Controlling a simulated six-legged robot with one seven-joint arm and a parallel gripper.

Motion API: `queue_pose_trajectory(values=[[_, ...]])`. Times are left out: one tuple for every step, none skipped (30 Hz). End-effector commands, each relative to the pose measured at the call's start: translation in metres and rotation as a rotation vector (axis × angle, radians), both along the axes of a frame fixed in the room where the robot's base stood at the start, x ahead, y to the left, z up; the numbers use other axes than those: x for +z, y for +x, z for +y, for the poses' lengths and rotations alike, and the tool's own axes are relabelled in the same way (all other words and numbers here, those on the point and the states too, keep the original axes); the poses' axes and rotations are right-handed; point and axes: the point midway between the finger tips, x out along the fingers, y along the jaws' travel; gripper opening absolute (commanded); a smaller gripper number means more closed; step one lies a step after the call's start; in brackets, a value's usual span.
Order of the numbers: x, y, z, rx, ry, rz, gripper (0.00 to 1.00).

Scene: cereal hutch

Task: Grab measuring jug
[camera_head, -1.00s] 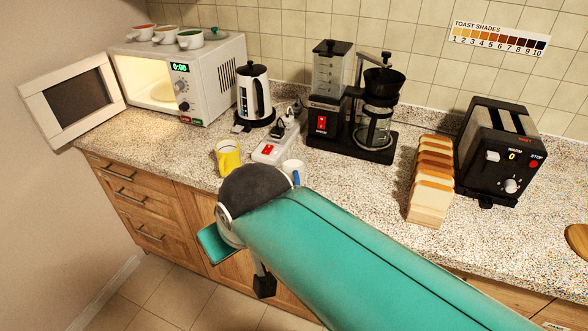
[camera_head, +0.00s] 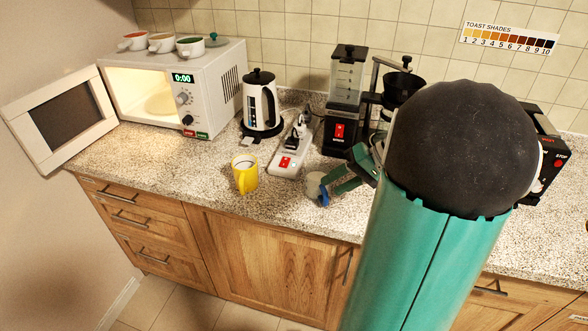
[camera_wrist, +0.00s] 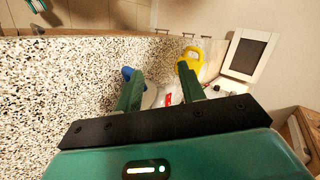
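A small pale jug with a blue handle (camera_head: 314,186), which may be the measuring jug, stands on the counter near its front edge. My gripper (camera_head: 336,181) is close on its right, fingers apart and pointing toward it. In the wrist view, the blue handle (camera_wrist: 127,73) shows beyond the left finger of my gripper (camera_wrist: 160,70). The jug's pale body (camera_wrist: 149,97) shows partly in the gap, and that finger hides some of it. Nothing is visibly held; contact with the jug cannot be told.
A yellow mug (camera_head: 244,174) stands left of the jug. A power strip (camera_head: 289,158), kettle (camera_head: 260,104) and coffee maker (camera_head: 340,130) stand behind. The microwave (camera_head: 213,88) has its door open at left. My arm hides the bread and most of the toaster (camera_head: 551,150).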

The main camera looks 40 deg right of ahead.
Motion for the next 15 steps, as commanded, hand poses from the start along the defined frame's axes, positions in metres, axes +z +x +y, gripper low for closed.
queue_pose_trajectory(values=[[-0.007, -0.007, -0.024, -0.041, 0.038, -0.036, 0.4], [-0.01, -0.011, -0.036, -0.057, 0.053, -0.062, 0.4], [-0.012, -0.015, -0.049, -0.078, 0.069, -0.092, 0.4], [-0.014, -0.018, -0.057, -0.09, 0.079, -0.112, 0.4], [-0.015, -0.021, -0.064, -0.1, 0.087, -0.128, 0.4], [-0.017, -0.024, -0.071, -0.112, 0.092, -0.146, 0.4], [-0.018, -0.025, -0.074, -0.117, 0.096, -0.156, 0.4], [-0.018, -0.025, -0.076, -0.12, 0.098, -0.163, 0.4], [-0.02, -0.025, -0.076, -0.121, 0.1, -0.168, 0.4], [-0.021, -0.023, -0.075, -0.122, 0.101, -0.171, 0.4], [-0.023, -0.021, -0.074, -0.121, 0.101, -0.172, 0.4], [-0.027, -0.017, -0.069, -0.121, 0.103, -0.172, 0.4], [-0.029, -0.014, -0.066, -0.121, 0.102, -0.171, 0.4], [-0.032, -0.01, -0.063, -0.12, 0.101, -0.17, 0.4], [-0.037, -0.005, -0.058, -0.12, 0.102, -0.169, 0.4]])
